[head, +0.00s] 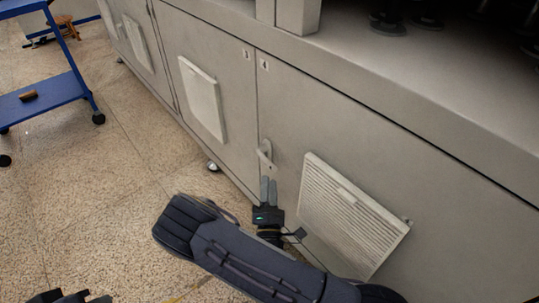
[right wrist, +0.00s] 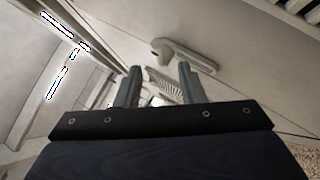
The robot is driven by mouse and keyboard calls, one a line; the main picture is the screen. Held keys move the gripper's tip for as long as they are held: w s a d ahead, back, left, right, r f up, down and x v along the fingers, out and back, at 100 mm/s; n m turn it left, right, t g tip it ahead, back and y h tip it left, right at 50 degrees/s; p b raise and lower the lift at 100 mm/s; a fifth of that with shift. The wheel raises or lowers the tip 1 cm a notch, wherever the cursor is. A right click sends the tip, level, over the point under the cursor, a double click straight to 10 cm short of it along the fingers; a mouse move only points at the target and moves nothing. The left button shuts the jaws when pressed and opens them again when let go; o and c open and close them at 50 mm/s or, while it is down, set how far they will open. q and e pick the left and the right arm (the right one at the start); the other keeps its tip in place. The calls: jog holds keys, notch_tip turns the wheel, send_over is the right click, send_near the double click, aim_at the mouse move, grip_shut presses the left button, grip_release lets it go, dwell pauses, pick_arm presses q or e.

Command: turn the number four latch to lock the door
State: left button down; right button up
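The number four door (head: 290,110) is a grey cabinet panel marked "4" near its top left corner, and it looks flush with the number three panel beside it. Its latch (head: 265,155) is a small pale handle at the door's left edge, beside the seam; its exact angle is hard to tell. My right gripper (head: 268,182) is just below the latch, with its fingers pointing up at it. In the right wrist view the fingers are apart and empty, with the latch (right wrist: 185,54) beyond their tips. Dark parts at the bottom left edge may be my left gripper, too cropped to read.
A louvred vent (head: 352,215) stands out from the number four door, to the right of my right gripper. Another vent (head: 202,98) is on the number three door. A blue cart (head: 42,101) stands at far left. The speckled floor (head: 120,165) between is clear.

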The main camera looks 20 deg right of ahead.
aim_at(270, 161)
jog(key=b+x, duration=0.1)
jog(key=x, duration=0.6)
jog(key=shift+w+d+r, duration=0.1)
jog(key=shift+w+r, duration=0.1)
grip_shut()
